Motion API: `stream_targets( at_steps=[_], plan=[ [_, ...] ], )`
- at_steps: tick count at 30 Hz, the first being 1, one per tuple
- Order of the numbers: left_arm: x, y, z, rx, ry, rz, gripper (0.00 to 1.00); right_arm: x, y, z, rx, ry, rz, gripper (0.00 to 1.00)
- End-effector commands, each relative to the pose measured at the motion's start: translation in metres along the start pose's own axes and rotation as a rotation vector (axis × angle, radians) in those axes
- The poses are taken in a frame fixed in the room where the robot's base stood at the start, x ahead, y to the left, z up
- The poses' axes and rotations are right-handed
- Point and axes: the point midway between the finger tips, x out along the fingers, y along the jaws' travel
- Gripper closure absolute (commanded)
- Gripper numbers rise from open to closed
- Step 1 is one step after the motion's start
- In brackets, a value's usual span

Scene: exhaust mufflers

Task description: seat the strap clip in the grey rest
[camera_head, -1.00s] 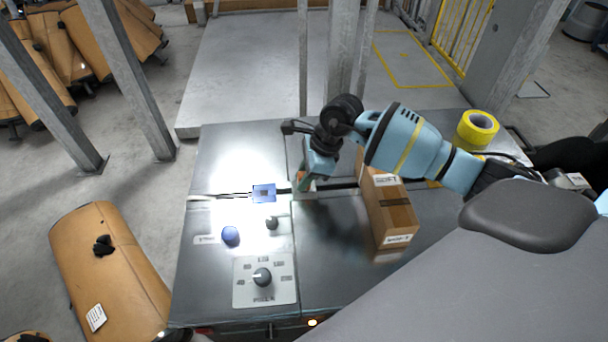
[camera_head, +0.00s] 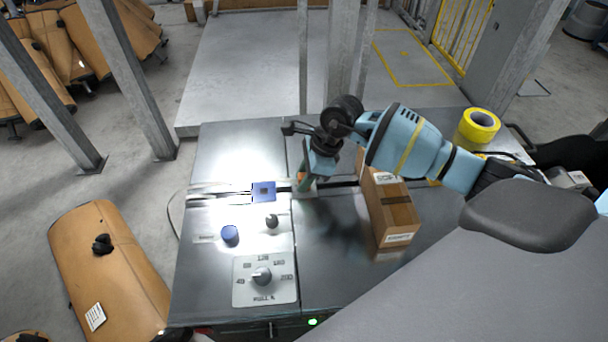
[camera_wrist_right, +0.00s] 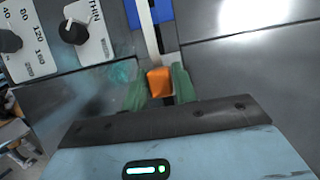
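The strap clip, an orange block (camera_wrist_right: 159,82), sits between the green fingertips of my right gripper (camera_wrist_right: 162,86), which look closed on its two sides. In the head view my right gripper (camera_head: 306,184) points down at the bench, just right of the blue block (camera_head: 263,191). A pale strap (camera_wrist_right: 150,36) runs from the clip past the blue block in the wrist view. It continues left of the block in the head view. I cannot pick out the grey rest with certainty; the gripper may hide it. My left gripper is not in view.
The metal bench (camera_head: 340,270) carries a dial panel (camera_head: 264,280), a blue button (camera_head: 230,233), a small dark knob (camera_head: 271,221), a cardboard box (camera_head: 391,211) right of the gripper and yellow tape (camera_head: 478,128). A brown muffler (camera_head: 105,270) lies on the floor left.

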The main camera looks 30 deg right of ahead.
Motion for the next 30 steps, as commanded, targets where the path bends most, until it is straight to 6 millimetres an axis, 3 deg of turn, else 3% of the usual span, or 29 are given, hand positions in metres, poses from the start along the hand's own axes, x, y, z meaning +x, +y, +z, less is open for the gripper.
stream_targets(
  at_steps=[1, 4, 14, 30],
  plan=[
    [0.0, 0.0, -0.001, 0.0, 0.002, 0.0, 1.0, -0.001, 0.0, 0.0, 0.0, 0.0, -0.001, 0.65],
    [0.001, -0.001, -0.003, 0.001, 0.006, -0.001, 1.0, -0.001, 0.0, 0.0, 0.0, 0.0, -0.001, 0.52],
    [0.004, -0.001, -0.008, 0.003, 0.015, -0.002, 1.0, -0.001, 0.0, 0.0, 0.0, 0.0, 0.0, 0.52],
    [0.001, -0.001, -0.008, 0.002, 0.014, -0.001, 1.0, -0.073, -0.001, 0.0, 0.0, 0.0, -0.003, 0.52]
  ],
)
